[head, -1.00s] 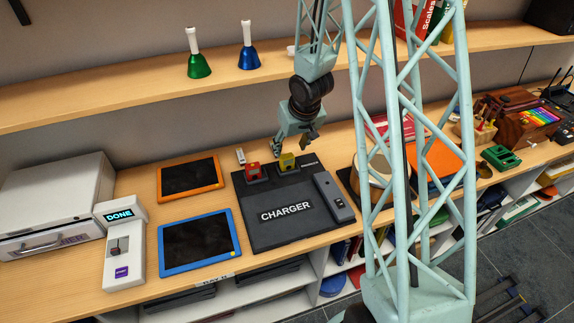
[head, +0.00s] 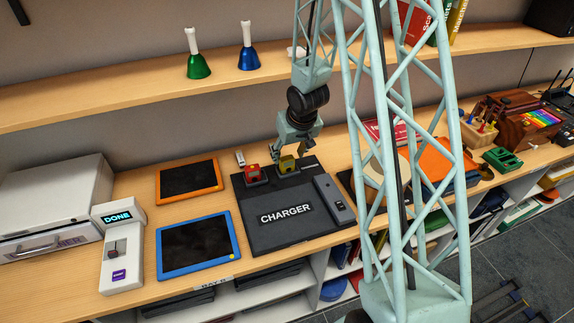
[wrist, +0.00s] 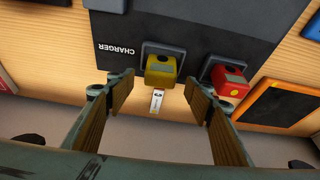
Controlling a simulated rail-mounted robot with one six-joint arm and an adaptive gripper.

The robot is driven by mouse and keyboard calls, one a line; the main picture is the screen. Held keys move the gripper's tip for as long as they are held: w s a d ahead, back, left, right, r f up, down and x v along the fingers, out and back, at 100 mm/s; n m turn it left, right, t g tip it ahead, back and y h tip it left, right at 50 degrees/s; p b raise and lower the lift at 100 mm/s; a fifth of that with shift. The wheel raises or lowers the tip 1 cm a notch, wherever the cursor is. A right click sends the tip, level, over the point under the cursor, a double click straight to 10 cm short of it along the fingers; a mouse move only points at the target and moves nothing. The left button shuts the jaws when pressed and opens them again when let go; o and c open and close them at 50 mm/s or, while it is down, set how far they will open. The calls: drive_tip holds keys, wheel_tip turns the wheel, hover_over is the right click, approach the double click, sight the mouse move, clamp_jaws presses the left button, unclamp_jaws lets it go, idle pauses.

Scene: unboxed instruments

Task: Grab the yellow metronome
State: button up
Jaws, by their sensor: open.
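The yellow metronome (head: 287,164) sits in a dark holder at the back of the black charger mat (head: 262,232). In the wrist view, the yellow metronome (wrist: 160,71) lies ahead of and between the two fingers. My gripper (head: 292,152) is open and empty, just above and behind the metronome in the head view. In the wrist view my gripper (wrist: 158,88) has its fingers spread to either side, and I cannot tell whether they touch it.
A red device (head: 253,173) sits in a holder close to the left. A small white item (head: 240,157) lies behind it. A grey device (head: 334,197) lies on the mat's right. Orange (head: 189,180) and blue (head: 197,243) tablets lie left. The shelf (head: 200,83) runs behind my arm.

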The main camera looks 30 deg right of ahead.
sight(288, 158)
drive_tip(key=shift+b+x, duration=0.3)
drive_tip(key=shift+x, duration=2.15)
drive_tip(key=shift+s, duration=0.1)
drive_tip(key=c, duration=1)
